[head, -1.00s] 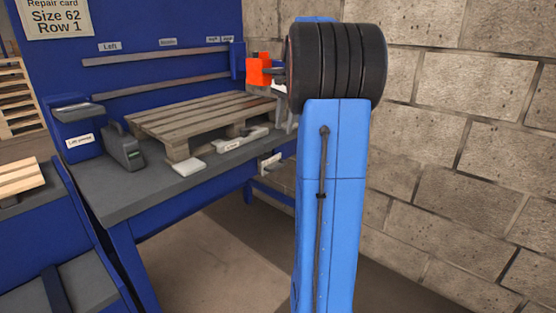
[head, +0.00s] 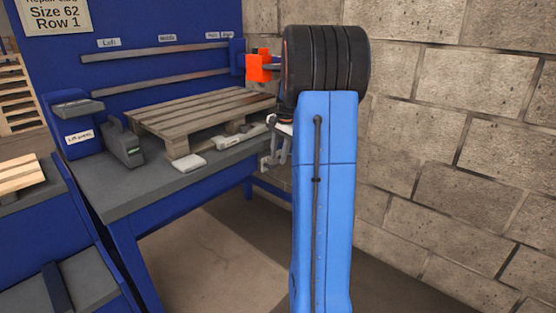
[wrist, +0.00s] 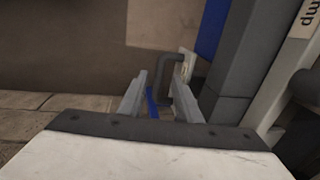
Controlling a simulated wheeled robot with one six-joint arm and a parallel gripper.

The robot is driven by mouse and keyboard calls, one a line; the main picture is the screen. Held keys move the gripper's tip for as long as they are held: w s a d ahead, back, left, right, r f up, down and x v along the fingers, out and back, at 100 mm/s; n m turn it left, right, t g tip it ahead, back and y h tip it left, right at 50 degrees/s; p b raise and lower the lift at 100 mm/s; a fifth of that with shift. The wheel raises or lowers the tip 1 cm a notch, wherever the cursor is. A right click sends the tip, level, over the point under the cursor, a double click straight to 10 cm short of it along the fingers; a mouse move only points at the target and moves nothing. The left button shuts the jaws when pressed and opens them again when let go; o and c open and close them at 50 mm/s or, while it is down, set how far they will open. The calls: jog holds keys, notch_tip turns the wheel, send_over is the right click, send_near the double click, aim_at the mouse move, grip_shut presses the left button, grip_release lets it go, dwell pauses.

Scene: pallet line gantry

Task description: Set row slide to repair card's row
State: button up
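The repair card (head: 58,15) at the top left of the head view reads "Size 62 Row 1"; its top line is cut off. My gripper (head: 268,162) is at the right end of the workbench, partly behind my blue arm. In the wrist view, its two grey fingers (wrist: 160,108) are apart. A dark bent handle (wrist: 172,62) shows between and just beyond the fingertips. I cannot tell whether they touch it. A small pale plate (wrist: 187,64) is beside the handle. I cannot tell for sure which part is the row slide.
A wooden pallet (head: 200,108) lies on the grey-topped blue workbench (head: 120,190). Two metal rails (head: 165,54) run behind it under labels such as "Left" and "Middle". An orange part (head: 259,66) is beside my arm. A block wall (head: 450,130) bounds the right; the floor in front is clear.

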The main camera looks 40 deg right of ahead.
jog(key=shift+w+f, duration=0.2)
jog(key=shift+f, duration=0.95)
jog(key=shift+c, duration=0.7)
grip_shut()
jog(key=s+d, duration=0.1)
jog(key=s, duration=1.6)
jog(key=shift+s+d, duration=0.15)
jog(key=shift+o, duration=0.7)
grip_release()
jog(key=shift+s, duration=0.15)
jog(key=shift+r, duration=0.15)
